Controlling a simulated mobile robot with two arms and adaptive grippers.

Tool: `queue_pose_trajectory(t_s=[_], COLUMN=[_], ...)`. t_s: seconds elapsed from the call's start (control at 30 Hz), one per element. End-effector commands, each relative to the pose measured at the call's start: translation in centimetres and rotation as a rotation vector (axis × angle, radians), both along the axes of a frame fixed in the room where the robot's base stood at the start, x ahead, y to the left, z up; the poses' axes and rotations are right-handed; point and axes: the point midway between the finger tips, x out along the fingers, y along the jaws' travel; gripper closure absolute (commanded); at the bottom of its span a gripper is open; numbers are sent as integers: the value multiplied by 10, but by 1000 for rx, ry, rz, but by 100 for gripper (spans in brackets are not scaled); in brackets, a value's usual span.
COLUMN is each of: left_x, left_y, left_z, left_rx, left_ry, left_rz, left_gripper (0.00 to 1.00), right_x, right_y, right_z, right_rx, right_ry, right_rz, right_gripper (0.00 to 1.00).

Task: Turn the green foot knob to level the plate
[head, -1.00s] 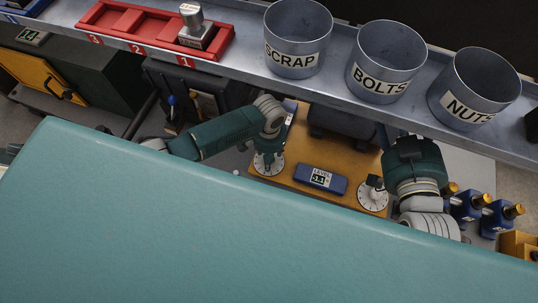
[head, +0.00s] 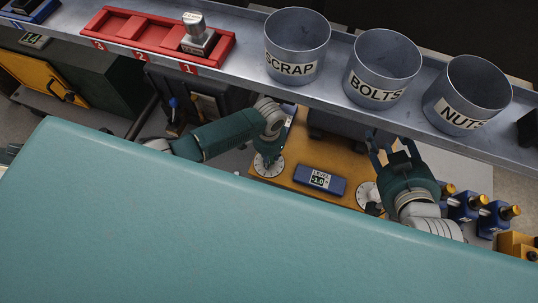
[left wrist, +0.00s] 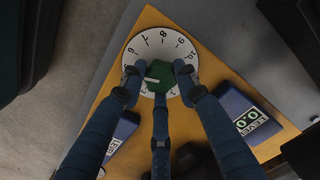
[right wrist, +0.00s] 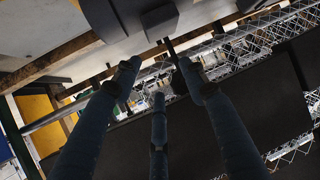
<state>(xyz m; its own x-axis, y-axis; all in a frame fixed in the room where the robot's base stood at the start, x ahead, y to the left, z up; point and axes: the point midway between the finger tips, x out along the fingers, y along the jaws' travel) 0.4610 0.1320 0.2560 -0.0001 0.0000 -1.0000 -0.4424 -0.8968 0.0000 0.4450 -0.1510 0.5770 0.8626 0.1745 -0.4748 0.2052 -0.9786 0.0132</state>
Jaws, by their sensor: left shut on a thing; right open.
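The green foot knob (left wrist: 159,76) sits at the middle of a white numbered dial (left wrist: 180,50) on the yellow plate (left wrist: 150,22). My left gripper (left wrist: 159,78) is shut on it, with fingers on both sides. In the head view my left gripper (head: 268,158) stands over the left dial (head: 269,168) and hides the knob. A blue level box (head: 320,181) on the plate seems to read about -1.0. In the left wrist view another blue level box (left wrist: 248,118) reads 0.0. My right gripper (head: 388,150) is open and empty beside the plate's right side.
A second white dial (head: 366,194) is at the plate's right, partly hidden by my right arm. Blue blocks with orange tops (head: 480,207) stand to the right. A shelf with scrap (head: 296,47), bolts and nuts buckets runs behind. A teal surface (head: 200,230) fills the foreground.

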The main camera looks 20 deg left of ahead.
Motion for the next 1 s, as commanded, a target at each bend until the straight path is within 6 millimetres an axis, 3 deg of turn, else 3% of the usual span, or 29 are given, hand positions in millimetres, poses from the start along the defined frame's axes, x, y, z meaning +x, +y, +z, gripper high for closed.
queue_pose_trajectory(t_s=[0.3, 0.6, 1.0], left_x=[0, 0, 0], left_y=[0, 0, 0], left_z=[3, 2, 1], left_rx=[1, 1, 0], left_ry=[2, 2, 1], left_rz=[-274, -550, -808], left_gripper=[96, 96, 96], right_x=[-89, -164, -162], right_y=[-33, -55, -54], right_z=[-71, -95, -89], right_rx=[-104, -163, -162], right_ry=[465, 760, 751], right_rz=[-35, -57, -57], right_gripper=[57, 57, 57])
